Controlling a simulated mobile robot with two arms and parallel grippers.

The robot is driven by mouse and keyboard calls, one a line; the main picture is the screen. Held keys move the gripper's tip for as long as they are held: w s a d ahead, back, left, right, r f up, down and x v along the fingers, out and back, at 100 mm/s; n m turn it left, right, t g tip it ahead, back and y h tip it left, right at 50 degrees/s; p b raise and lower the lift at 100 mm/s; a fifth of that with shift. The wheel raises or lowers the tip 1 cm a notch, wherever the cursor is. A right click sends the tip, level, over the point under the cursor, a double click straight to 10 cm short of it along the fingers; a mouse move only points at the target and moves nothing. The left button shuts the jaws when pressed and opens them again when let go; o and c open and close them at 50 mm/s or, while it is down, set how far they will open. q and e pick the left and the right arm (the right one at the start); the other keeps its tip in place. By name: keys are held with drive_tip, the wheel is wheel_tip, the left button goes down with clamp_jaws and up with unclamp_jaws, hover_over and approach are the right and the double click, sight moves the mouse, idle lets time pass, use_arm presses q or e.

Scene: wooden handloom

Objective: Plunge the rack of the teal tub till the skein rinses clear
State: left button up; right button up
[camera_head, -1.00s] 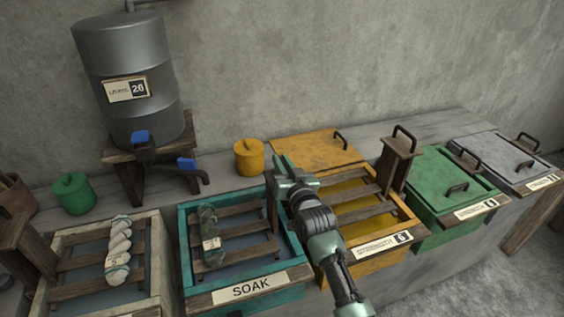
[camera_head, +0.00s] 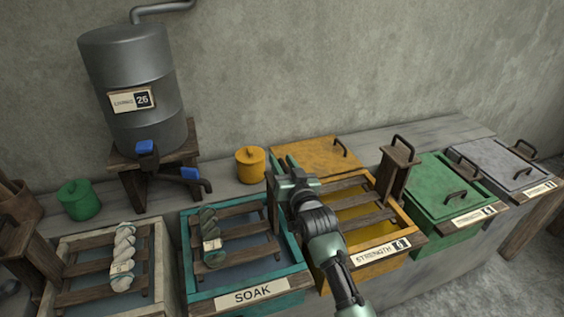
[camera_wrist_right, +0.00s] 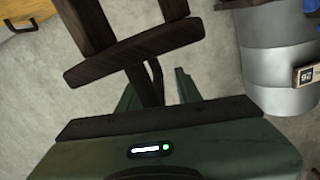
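The teal tub (camera_head: 188,262) stands front centre with a SOAK label on its front. Its slatted wooden rack (camera_head: 240,233) carries a dark grey-green skein (camera_head: 210,240) with a pale tag, over blue-grey liquid. The rack's upright handle (camera_head: 272,203) rises at its right side. My right gripper (camera_head: 283,172) is at the top of this handle. In the right wrist view its fingers (camera_wrist_right: 160,90) lie either side of a dark wooden post, and it appears shut on it. The fingertips are partly hidden by wood. My left gripper is out of view.
A pale tub (camera_head: 155,265) with a white skein (camera_head: 123,257) stands left. A yellow tub (camera_head: 375,265) is close on the right, then lidded green (camera_head: 450,185) and grey (camera_head: 490,160) tubs. A metal water tank (camera_head: 135,85) with blue-handled taps stands behind.

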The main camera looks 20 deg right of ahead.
drive_tip(key=s, duration=0.7)
drive_tip(key=shift+s+b, duration=0.3)
drive_tip(key=shift+b, duration=0.05)
idle(0.8)
